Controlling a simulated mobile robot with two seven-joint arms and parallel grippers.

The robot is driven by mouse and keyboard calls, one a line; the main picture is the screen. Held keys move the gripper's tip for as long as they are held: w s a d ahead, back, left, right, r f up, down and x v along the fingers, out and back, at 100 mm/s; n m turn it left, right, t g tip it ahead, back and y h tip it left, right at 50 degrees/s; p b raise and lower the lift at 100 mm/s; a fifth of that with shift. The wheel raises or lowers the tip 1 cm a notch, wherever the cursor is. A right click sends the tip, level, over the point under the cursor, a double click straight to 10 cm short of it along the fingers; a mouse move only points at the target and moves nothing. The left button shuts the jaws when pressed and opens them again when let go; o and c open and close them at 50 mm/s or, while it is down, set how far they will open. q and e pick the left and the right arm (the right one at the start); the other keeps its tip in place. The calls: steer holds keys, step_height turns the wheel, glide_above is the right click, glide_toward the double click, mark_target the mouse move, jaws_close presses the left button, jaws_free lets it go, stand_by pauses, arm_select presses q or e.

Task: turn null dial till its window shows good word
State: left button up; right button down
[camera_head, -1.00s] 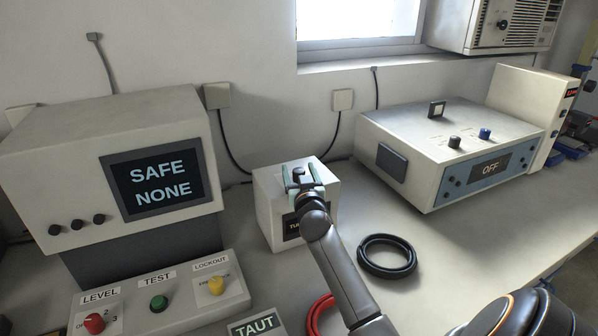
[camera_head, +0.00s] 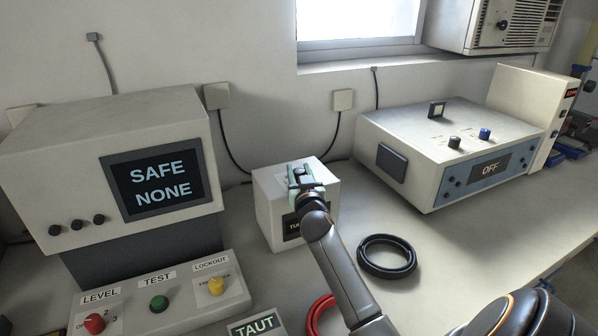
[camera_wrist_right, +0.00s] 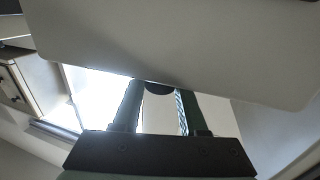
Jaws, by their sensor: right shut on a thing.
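The null dial (camera_wrist_right: 158,88) is a dark knob on top of a small white box (camera_head: 268,205). In the head view my gripper mostly covers it. My right gripper (camera_head: 304,176) is shut on the dial from above, and in the right wrist view (camera_wrist_right: 158,90) its two fingers stand on either side of the dark knob. The dark window (camera_head: 292,228) on the box's front shows letters that look like "TU"; my arm hides the rest of the word. My left gripper is not in view.
A large tester (camera_head: 60,140) at left reads "SAFE NONE", with a knob panel (camera_head: 130,318) in front. A black cable coil (camera_head: 387,257) lies right of my arm, and a red coil (camera_head: 318,318) lies at its left. A unit reading "OFF" (camera_head: 440,185) stands at right.

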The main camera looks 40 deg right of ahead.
steer(key=shift+r+y+p, duration=0.15)
steer(key=shift+y+p, duration=0.15)
steer(key=shift+p, duration=0.25)
steer(key=n+t+y+p, duration=0.2)
steer(key=n+y+p, duration=0.1)
steer(key=p, duration=0.1)
steer(key=shift+d+r+y, duration=0.1)
steer(key=shift+y, duration=0.3)
steer(key=shift+n+t+y+p, duration=0.3)
steer(key=shift+n+y+p, duration=0.15)
steer(key=shift+n+y, duration=0.45)
steer(key=shift+f+n+y, duration=0.25)
steer(key=shift+n+y, duration=0.25)
steer(key=shift+y, duration=0.7)
steer(key=shift+n+y+b, duration=0.55)
steer(key=shift+n+y, duration=0.25)
steer(key=shift+y, duration=0.8)
steer(key=shift+r, duration=0.1)
steer(key=shift+c, duration=2.2)
jaws_free()
